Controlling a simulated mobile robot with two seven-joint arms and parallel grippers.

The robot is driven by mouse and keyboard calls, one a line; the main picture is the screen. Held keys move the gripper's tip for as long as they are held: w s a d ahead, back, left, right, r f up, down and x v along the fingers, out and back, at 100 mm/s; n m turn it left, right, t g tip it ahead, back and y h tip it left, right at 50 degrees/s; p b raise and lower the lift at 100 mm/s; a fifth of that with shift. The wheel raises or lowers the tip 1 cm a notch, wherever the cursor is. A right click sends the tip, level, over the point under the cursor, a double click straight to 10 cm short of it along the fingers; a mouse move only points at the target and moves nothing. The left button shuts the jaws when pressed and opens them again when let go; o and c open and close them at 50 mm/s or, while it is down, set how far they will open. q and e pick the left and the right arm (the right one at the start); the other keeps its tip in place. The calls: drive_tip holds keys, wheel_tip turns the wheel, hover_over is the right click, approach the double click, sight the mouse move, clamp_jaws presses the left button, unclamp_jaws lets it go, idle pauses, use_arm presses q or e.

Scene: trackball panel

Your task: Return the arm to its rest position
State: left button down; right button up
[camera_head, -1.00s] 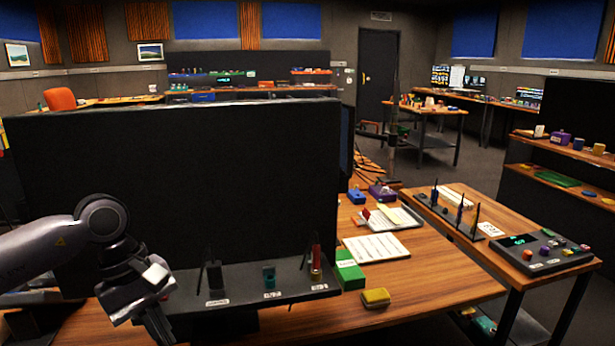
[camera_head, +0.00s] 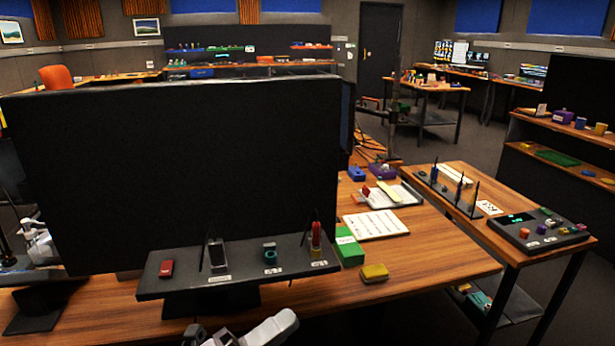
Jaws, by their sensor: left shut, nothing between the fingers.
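My left gripper (camera_head: 222,336) shows at the bottom edge of the head view, below the panel's small shelf. Only its pale grey upper parts are in the picture, and the rest is cut off. It is shut and empty, and it appears apart from the shelf and the desk. My right gripper is not in view.
A large black panel (camera_head: 180,170) stands on the wooden desk (camera_head: 430,262). Its dark shelf (camera_head: 190,281) carries a red block (camera_head: 166,268), a phone-like item (camera_head: 216,254), a teal item (camera_head: 270,254) and a red item (camera_head: 316,237). A green box (camera_head: 348,247) and yellow block (camera_head: 374,272) lie to the right.

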use_arm(q)
drive_tip(key=s+a+f+n+t+y, duration=0.1)
drive_tip(key=a+f+n+t+y, duration=0.1)
drive_tip(key=a+f+n+y, duration=0.55)
drive_tip(key=s+a+f+n+t+y, duration=0.15)
drive_tip(key=f+n+y, duration=0.35)
drive_tip(key=n, duration=0.6)
drive_tip(key=s+a+f+n+g+y, duration=0.2)
drive_tip(key=s+a+f+n, duration=0.1)
drive_tip(key=s+f+n, duration=0.2)
drive_tip(key=s+a+f+n+g+y, duration=0.1)
drive_tip(key=s+a+f+n, duration=0.3)
drive_tip(key=f, duration=0.4)
drive_tip(key=shift+s+f+n+g+y+p, duration=0.35)
drive_tip(key=shift+s+n+g, duration=0.2)
drive_tip(key=shift+s+g, duration=0.45)
